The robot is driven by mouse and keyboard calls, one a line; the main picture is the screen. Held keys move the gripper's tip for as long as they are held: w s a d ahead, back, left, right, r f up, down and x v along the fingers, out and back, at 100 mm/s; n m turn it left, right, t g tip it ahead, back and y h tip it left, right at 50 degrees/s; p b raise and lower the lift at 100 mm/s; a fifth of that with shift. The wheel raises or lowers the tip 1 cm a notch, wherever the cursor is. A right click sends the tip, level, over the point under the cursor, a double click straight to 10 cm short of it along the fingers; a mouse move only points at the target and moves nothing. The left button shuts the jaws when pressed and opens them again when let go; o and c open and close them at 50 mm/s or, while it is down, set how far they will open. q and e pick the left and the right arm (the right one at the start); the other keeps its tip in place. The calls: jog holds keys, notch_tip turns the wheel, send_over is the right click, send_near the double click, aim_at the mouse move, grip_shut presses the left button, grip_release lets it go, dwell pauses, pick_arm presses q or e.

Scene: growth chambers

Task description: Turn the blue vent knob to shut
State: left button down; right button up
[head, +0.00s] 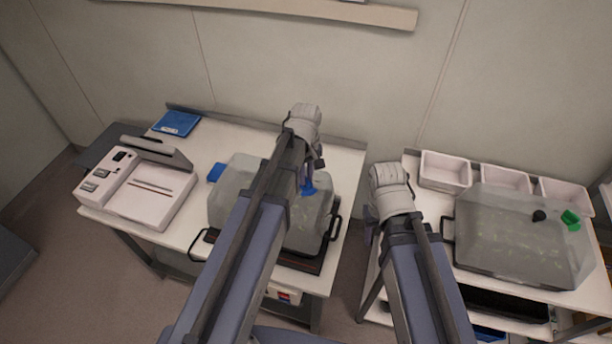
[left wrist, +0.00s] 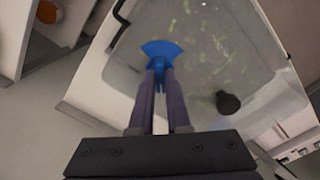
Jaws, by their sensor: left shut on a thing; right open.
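The blue vent knob (left wrist: 161,50) sits on the translucent lid of the left growth chamber (left wrist: 205,30). In the left wrist view its fan-shaped part shows beyond the fingertips. My left gripper (left wrist: 160,75) is shut on the knob's narrow part. In the head view a bit of the blue knob (head: 308,187) shows beside my left gripper (head: 312,168), and my left arm covers much of the chamber (head: 235,190). My right gripper (head: 371,218) is open, in front of the gap between the two tables, and its fingers are partly hidden by the wrist.
A black knob (left wrist: 228,103) stands on the same lid. A second chamber (head: 510,235) with a black knob and a green knob (head: 570,219) is on the right table. White trays (head: 445,170) stand behind it. A white device (head: 140,190) and a blue item (head: 176,123) are at left.

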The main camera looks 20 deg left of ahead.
pick_arm(q)
jog(key=c, duration=0.9)
grip_release()
jog(key=shift+o, duration=0.2)
notch_tip(320, 180, up, 8)
jog(key=p, duration=0.8)
jog(key=shift+f, duration=0.1)
